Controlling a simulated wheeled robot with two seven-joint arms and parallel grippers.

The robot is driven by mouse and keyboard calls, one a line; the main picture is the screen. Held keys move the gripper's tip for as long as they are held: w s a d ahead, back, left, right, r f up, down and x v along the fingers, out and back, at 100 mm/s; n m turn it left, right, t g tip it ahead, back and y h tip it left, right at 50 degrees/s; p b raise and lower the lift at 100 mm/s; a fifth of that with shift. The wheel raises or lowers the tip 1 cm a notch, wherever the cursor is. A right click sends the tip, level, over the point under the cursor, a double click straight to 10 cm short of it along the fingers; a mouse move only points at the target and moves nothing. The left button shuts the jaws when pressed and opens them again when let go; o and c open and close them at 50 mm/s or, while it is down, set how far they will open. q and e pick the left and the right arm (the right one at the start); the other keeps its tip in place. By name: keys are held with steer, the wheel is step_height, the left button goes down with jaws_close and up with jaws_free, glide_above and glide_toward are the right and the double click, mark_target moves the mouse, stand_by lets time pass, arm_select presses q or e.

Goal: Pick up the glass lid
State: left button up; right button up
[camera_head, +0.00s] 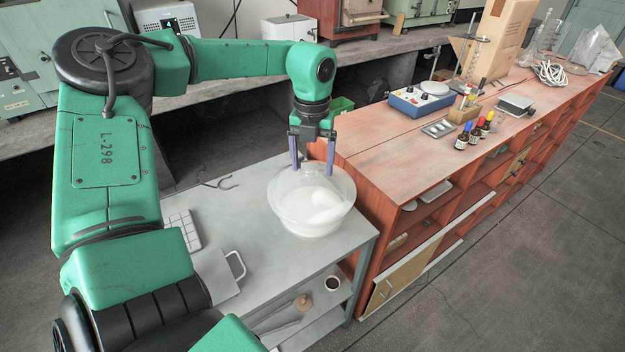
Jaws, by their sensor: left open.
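A round, clear glass vessel (311,222) with a whitish lower part stands on the grey metal table near its right edge. The glass lid (345,187) appears as its transparent upper part; I cannot clearly tell where lid and vessel meet. My left gripper (313,170) points down over the far part of the glass top. Its two purple fingers are apart, one to the left and one to the right of the top's middle. Whether they touch the glass is hard to tell. My right gripper is out of view.
A reddish wooden bench (400,150) stands close on the right, higher than the table. It bears a blue instrument (421,101) and small bottles (474,131). A wire tool (221,183) and a keypad-like white item (184,229) lie left on the table.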

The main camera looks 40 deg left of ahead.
arm_select(q)
steer(key=shift+a+f, duration=0.1)
steer(key=shift+f, duration=0.7)
jaws_close()
steer(key=shift+r, duration=0.1)
stand_by(0.6)
